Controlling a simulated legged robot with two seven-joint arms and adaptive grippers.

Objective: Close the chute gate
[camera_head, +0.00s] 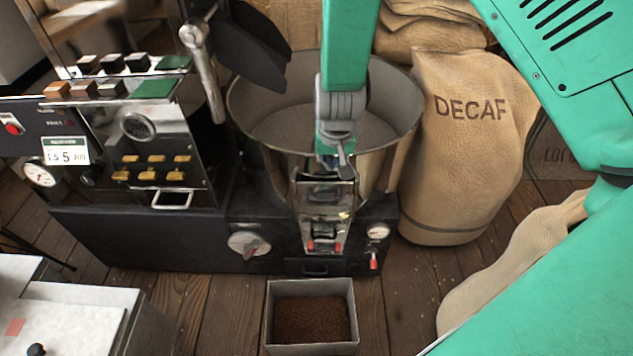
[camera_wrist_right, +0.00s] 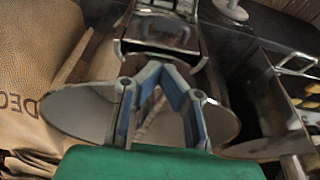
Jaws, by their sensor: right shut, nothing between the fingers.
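The metal chute (camera_head: 325,205) is on the front of the round steel cooling pan (camera_head: 250,105) in the head view. I cannot make out clearly which part of it is the gate or how far it stands open. My right gripper (camera_head: 342,166) hangs over the pan's front rim, just above the top of the chute, shut and empty. In the right wrist view, the blue-padded fingers of my right gripper (camera_wrist_right: 160,70) meet near the chute's shiny metal (camera_wrist_right: 160,32). I cannot tell if they touch it. My left gripper is out of view.
A bin of dark ground material (camera_head: 310,318) stands on the wooden floor below the chute. A DECAF sack (camera_head: 455,165) stands right of the pan. The control panel (camera_head: 150,150) with switches and a metal handle is left. A pale table (camera_head: 65,315) is at lower left.

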